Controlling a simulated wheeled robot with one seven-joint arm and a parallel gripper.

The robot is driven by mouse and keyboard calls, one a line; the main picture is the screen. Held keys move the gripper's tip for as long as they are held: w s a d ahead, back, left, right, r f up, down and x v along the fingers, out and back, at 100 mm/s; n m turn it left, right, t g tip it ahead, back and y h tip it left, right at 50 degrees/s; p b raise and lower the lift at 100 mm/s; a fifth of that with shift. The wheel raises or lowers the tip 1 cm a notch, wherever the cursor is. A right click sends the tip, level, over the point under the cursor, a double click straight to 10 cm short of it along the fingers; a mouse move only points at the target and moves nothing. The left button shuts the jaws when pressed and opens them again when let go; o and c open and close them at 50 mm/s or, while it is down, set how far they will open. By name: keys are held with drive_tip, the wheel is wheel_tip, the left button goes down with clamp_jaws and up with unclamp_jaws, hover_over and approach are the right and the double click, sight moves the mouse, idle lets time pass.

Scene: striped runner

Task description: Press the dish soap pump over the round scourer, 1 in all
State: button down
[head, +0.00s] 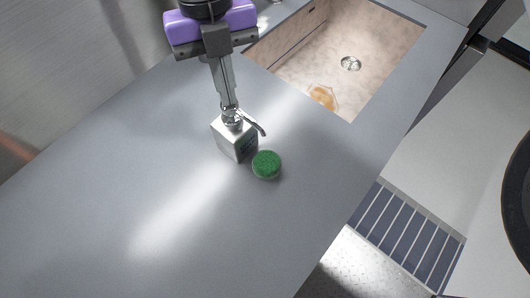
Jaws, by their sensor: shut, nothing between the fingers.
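The dish soap pump (234,140) is a pale, square-sided bottle with a metallic pump head and a thin spout. It stands upright on the grey counter (130,185). Its spout points to the lower right, toward the round scourer (267,164). The scourer is green on top and lies flat on the counter just right of the bottle. My gripper (230,105) is shut and empty, pointing down, with its fingertips at the top of the pump head. Whether the fingertips touch the pump, and how far it is pressed, I cannot tell.
A sink basin (388,62) with a drain (351,63) and an orange-brown patch (323,96) is sunk in the counter at upper right. The counter is clear at lower left. A striped runner (408,237) lies on the floor beyond the counter's right edge.

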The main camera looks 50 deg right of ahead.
drive_tip(key=shift+f+b, duration=0.75)
drive_tip(key=shift+f, duration=0.1)
drive_tip(key=shift+r, duration=0.2)
drive_tip(key=shift+r+p, duration=0.7)
drive_tip(key=shift+r, duration=0.5)
drive_tip(key=shift+r, duration=0.1)
wheel_tip(320, 180, up, 6)
drive_tip(key=p, duration=0.2)
drive_tip(key=shift+p, duration=0.3)
